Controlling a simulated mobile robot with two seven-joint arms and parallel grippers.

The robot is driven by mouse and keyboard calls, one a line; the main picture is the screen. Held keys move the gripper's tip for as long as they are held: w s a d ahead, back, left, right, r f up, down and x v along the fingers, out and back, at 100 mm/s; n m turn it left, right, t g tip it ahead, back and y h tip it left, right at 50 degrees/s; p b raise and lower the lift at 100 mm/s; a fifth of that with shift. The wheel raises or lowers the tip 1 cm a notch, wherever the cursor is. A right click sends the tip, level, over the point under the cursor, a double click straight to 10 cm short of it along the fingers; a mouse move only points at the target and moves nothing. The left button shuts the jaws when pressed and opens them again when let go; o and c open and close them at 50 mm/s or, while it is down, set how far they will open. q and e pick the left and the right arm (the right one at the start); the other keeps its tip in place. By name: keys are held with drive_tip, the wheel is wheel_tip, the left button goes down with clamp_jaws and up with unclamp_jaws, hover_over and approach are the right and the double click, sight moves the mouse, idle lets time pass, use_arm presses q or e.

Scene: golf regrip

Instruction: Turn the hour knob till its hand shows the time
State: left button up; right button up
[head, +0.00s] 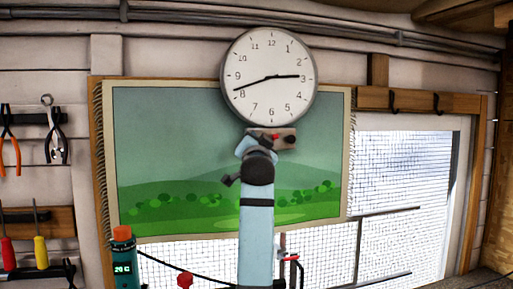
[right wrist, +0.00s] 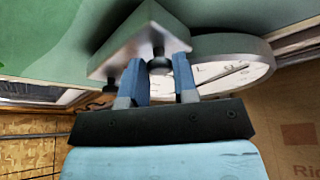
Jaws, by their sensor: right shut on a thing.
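The wall clock (head: 269,76) hangs at the top centre of the head view, with a white face and grey rim. Its shorter hand points near 3 and its longer hand a little past 8. A small grey knob box (head: 284,146) sits just below it, with a red mark and a dark knob (head: 291,140) at its right. My right gripper (head: 250,143) reaches up to the box, its fingers mostly hidden by my arm. In the right wrist view, it (right wrist: 160,82) is shut on a black knob (right wrist: 160,63) under the grey box (right wrist: 130,45). I cannot tell which knob this is.
A green landscape hanging (head: 165,150) covers the wall behind my arm. Pliers (head: 55,135) and screwdrivers (head: 41,245) hang at the left. A teal device with a lit display (head: 123,268) stands at the lower left. A mesh-covered window (head: 400,190) is at the right.

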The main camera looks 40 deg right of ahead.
drive_tip(key=shift+m+g, duration=0.3)
drive_tip(key=shift+m, duration=0.3)
drive_tip(key=o, duration=0.9)
drive_tip(key=b+v, duration=0.3)
drive_tip(key=v, duration=1)
drive_tip(key=shift+s+a+f, duration=0.2)
drive_tip(key=shift+a+f, duration=0.05)
drive_tip(key=shift+f, duration=0.05)
